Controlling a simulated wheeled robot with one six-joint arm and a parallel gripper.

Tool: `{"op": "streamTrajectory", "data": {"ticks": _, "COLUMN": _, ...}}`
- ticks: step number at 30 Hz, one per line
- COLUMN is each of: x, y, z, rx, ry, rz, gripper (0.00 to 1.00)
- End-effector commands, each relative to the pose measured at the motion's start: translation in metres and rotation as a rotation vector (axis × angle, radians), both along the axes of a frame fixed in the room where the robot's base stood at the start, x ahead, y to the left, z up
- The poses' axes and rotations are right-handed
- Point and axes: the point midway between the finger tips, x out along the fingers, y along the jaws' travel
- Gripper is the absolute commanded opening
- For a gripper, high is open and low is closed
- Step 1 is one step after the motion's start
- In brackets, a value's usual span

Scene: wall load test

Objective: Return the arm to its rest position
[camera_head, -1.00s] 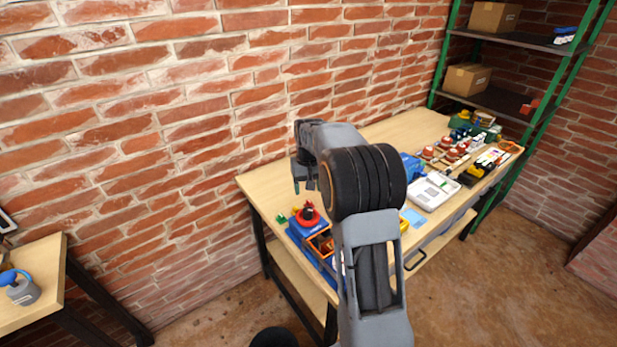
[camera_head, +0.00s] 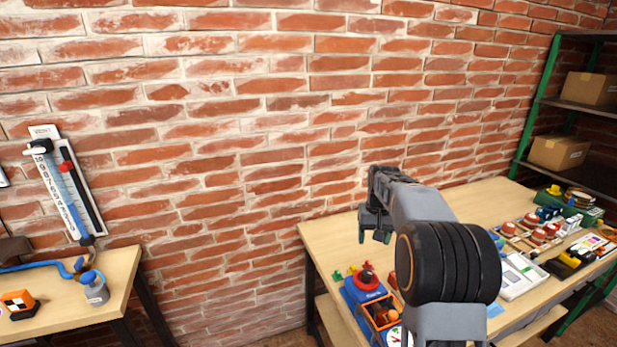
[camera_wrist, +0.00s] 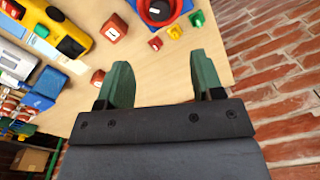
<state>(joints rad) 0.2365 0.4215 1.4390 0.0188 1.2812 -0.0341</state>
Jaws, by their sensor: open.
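My gripper (camera_head: 375,237) hangs at the end of my bent arm, above the left end of the wooden workbench (camera_head: 325,237) in the head view. In the wrist view my gripper (camera_wrist: 160,85) shows two green fingers spread apart with nothing between them. The fingertips point toward the bench top (camera_wrist: 150,68). A red round piece (camera_wrist: 157,10) and small green, yellow and red blocks lie beyond the fingers. The lower part of my arm is cut off by the head view's bottom edge.
A green-framed shelf (camera_head: 540,105) with cardboard boxes is at the right. A second table (camera_head: 110,280) with a grey-blue bottle (camera_head: 94,288) is at the left. A measuring gauge (camera_head: 65,185) hangs on the brick wall.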

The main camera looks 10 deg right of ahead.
Motion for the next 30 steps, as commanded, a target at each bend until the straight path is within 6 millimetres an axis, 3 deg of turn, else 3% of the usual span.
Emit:
{"op": "streamTrajectory", "data": {"ticks": 2, "x": 0.002, "y": -0.001, "z": -0.008, "rx": -0.006, "ry": -0.017, "rz": -0.006, "gripper": 0.61}}
{"op": "streamTrajectory", "data": {"ticks": 4, "x": -0.008, "y": 0.002, "z": -0.025, "rx": -0.001, "ry": 0.004, "rz": -0.009, "gripper": 0.61}}
{"op": "streamTrajectory", "data": {"ticks": 7, "x": -0.032, "y": 0.011, "z": -0.031, "rx": -0.005, "ry": 0.001, "rz": -0.006, "gripper": 0.61}}
{"op": "streamTrajectory", "data": {"ticks": 21, "x": -0.185, "y": 0.086, "z": -0.018, "rx": -0.041, "ry": -0.166, "rz": 0.115, "gripper": 0.61}}
{"op": "streamTrajectory", "data": {"ticks": 25, "x": -0.214, "y": 0.097, "z": -0.017, "rx": -0.045, "ry": -0.214, "rz": 0.148, "gripper": 0.61}}
{"op": "streamTrajectory", "data": {"ticks": 30, "x": -0.235, "y": 0.107, "z": -0.011, "rx": -0.049, "ry": -0.269, "rz": 0.182, "gripper": 0.61}}
